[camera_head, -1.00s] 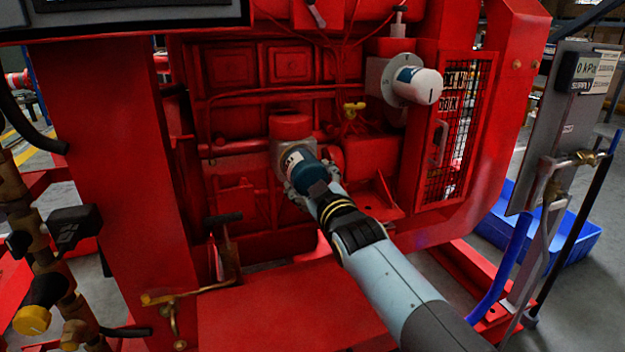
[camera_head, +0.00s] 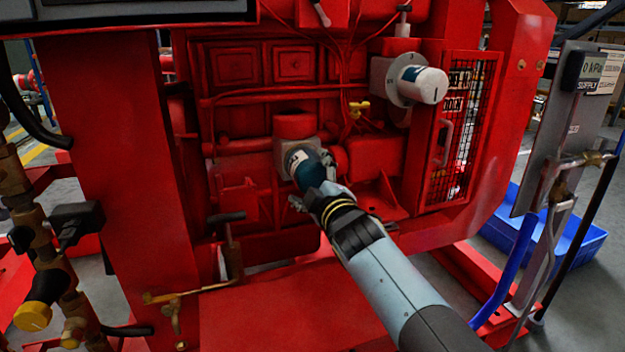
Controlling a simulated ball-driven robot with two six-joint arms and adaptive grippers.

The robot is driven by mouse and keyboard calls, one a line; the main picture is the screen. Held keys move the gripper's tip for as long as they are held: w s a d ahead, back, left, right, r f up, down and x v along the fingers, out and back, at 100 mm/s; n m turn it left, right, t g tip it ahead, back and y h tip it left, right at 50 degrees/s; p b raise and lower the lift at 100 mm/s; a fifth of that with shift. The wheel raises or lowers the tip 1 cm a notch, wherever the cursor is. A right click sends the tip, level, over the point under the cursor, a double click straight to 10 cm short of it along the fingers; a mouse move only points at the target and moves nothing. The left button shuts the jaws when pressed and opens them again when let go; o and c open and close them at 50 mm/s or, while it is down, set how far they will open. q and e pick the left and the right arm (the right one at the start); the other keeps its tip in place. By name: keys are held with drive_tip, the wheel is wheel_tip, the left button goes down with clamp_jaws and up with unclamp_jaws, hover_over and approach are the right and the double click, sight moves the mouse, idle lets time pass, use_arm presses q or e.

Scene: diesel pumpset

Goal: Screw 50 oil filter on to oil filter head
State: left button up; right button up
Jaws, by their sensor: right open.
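A dark blue oil filter (camera_head: 307,169) with a white label sits against the grey filter head (camera_head: 287,151), below a red cylindrical part in the middle of the red pumpset. I cannot tell whether its thread is engaged. My right gripper (camera_head: 316,190) is open at the near end of the blue filter, its fingers close to it; the wrist hides part of the contact. A second filter, white with a blue band (camera_head: 422,84), sits on a grey round mount at the upper right. My left gripper is not in view.
A red panel with a mesh guard (camera_head: 466,130) stands at the right. A small yellow handle (camera_head: 358,108) is above the blue filter. Brass pipework (camera_head: 40,240) stands at the left, a grey gauge panel (camera_head: 553,130) and blue bin (camera_head: 580,238) at the right.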

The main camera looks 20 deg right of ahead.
drive_tip(key=n, duration=0.5)
drive_tip(key=shift+d+f, duration=0.1)
drive_tip(key=shift+f, duration=0.2)
drive_tip(key=n+b, duration=0.1)
drive_tip(key=n, duration=0.4)
drive_tip(key=shift+f, duration=0.15)
drive_tip(key=shift+d+n, duration=0.1)
drive_tip(key=shift+n, duration=0.9)
drive_tip(key=n, duration=0.4)
drive_tip(key=shift+d, duration=0.15)
drive_tip(key=n, duration=0.5)
drive_tip(key=shift+d+n, duration=0.2)
drive_tip(key=shift+n, duration=0.1)
drive_tip(key=shift+d+n, duration=0.1)
drive_tip(key=shift+n, duration=1.1)
